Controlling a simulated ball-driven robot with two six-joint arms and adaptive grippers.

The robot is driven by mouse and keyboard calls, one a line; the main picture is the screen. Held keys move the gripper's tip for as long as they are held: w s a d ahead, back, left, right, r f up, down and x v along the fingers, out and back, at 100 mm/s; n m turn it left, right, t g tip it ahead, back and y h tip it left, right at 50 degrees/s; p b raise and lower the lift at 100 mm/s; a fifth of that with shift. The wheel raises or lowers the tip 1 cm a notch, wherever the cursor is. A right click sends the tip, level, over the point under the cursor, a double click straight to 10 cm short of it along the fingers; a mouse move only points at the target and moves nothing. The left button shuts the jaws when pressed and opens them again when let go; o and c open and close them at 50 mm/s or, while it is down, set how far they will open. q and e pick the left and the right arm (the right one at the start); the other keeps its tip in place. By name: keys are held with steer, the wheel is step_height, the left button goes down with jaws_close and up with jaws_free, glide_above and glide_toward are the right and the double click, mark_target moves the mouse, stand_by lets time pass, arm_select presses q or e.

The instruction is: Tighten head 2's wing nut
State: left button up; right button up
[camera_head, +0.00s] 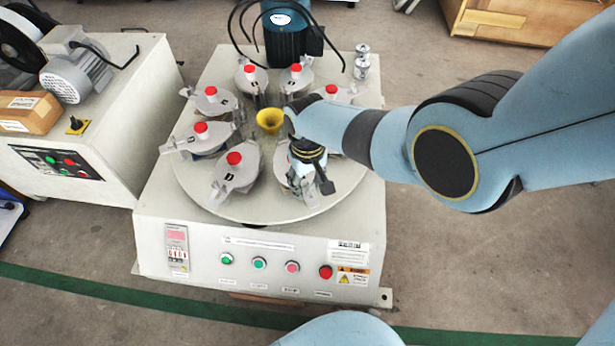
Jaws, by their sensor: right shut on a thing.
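A round table (260,212) carries several grey clamp heads with red-topped knobs in a ring around a yellow funnel (269,120). The front-right head (291,187) is mostly covered by my right gripper (318,183). That gripper points down at the head and is shut on a part there, by its place the wing nut, which its fingers and wrist hide. I cannot read which number the head bears. The front-middle head (238,180) stands just left of it, with its red knob (234,158) in plain view. My left gripper is out of view.
The machine's front panel (210,257) has several buttons, including a red one (325,272). A blue motor (285,45) with black cables stands behind the table. A second white machine (100,130) with a grey motor (75,75) stands left. Floor at right is clear.

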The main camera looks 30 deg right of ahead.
mark_target(307, 185)
steer(key=shift+m, duration=0.3)
stand_by(0.4)
steer(key=o, duration=1.2)
steer(key=shift+c, duration=0.2)
step_height(307, 185, up, 12)
